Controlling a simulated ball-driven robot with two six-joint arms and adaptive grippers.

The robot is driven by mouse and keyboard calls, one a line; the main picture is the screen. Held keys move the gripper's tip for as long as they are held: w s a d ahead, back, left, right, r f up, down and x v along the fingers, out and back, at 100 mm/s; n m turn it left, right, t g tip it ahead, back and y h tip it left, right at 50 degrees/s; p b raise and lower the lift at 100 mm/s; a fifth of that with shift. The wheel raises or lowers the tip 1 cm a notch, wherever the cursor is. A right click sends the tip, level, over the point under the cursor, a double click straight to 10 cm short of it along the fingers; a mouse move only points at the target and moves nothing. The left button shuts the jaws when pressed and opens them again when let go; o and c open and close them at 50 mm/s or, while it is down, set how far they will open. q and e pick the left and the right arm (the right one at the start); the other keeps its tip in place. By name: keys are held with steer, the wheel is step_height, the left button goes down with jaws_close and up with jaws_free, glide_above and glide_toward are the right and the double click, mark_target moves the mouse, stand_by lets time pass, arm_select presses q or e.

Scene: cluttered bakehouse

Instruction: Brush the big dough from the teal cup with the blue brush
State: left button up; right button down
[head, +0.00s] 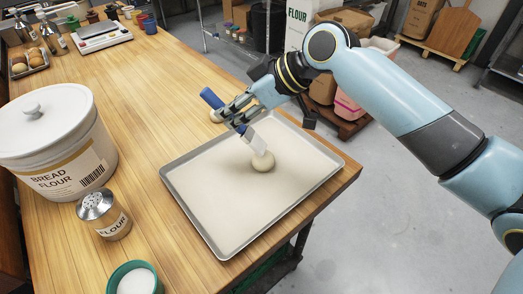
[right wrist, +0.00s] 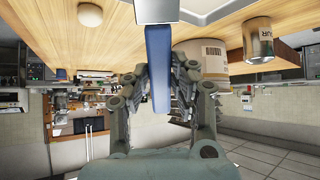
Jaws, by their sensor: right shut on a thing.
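The blue brush (head: 211,98) is held tilted in my right gripper (head: 238,114), which is shut on its handle. Its pale head (head: 254,141) points down at a round dough ball (head: 262,164) on the baking tray (head: 213,236). The bristles overlap the top of the dough; I cannot tell whether they touch. A second pale round thing (head: 215,116) is partly hidden behind the gripper. The teal cup (head: 133,265), with white contents, stands at the bottom edge. In the right wrist view the blue handle (right wrist: 158,65) is between the fingers. My left gripper is not in view.
A large bread flour bin (head: 52,140) and a flour shaker (head: 104,214) stand left of the tray. A scale (head: 103,38) and a tray of buns (head: 28,62) are at the back left. The wooden table (head: 165,95) between them is mostly clear.

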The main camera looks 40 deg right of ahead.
steer(key=shift+f, duration=0.45)
steer(key=shift+w+d, duration=0.1)
steer(key=shift+d, duration=0.05)
stand_by(0.4)
